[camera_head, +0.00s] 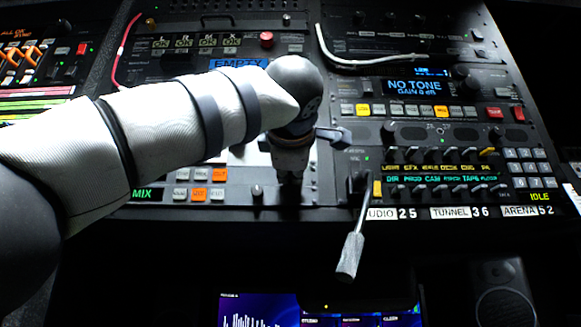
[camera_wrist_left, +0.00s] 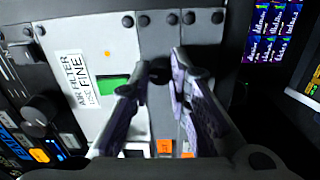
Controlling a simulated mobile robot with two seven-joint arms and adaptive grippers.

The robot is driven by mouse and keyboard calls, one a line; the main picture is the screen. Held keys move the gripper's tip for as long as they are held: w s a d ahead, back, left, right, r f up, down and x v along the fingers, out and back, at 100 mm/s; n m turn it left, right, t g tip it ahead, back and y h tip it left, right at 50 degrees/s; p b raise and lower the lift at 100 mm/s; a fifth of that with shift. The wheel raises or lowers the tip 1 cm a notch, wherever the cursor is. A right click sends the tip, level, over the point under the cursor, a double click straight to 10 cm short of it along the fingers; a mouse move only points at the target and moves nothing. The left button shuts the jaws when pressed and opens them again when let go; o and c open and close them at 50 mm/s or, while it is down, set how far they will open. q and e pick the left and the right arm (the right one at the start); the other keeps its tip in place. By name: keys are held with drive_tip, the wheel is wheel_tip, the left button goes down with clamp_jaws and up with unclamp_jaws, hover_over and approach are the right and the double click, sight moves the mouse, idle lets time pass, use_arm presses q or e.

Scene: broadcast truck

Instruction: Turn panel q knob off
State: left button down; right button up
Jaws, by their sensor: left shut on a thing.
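My left gripper (camera_head: 290,190) reaches down over the lower middle of the console, its white arm coming in from the left. In the left wrist view its two fingers (camera_wrist_left: 164,66) are closed around a small dark knob (camera_wrist_left: 160,74) on a light grey panel (camera_wrist_left: 118,45). In the head view the gripper and wrist hide this knob. Which way the knob points cannot be made out. The panel carries a white label reading "AIR FILTER FINE" and a lit green window (camera_wrist_left: 113,86). My right gripper is not in view.
A lever with a pale grip (camera_head: 350,257) sticks out over the console's front edge, right of the gripper. A white cable (camera_head: 365,62) and a red button (camera_head: 267,39) lie farther back. A keypad (camera_head: 528,168) is at the right; screens (camera_head: 320,310) sit below.

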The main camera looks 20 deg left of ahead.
use_arm(q)
drive_tip(key=shift+s+r+n, duration=0.1)
drive_tip(key=shift+r+n, duration=0.05)
drive_tip(key=shift+n, duration=7.2)
drive_tip(key=shift+r+n, duration=0.1)
drive_tip(key=shift+n, duration=7.25)
drive_tip(key=shift+a+n, duration=0.1)
drive_tip(key=shift+n, duration=0.2)
drive_tip(key=c, duration=1.5)
unclamp_jaws()
drive_tip(key=shift+f, duration=0.1)
drive_tip(key=v, duration=1.2)
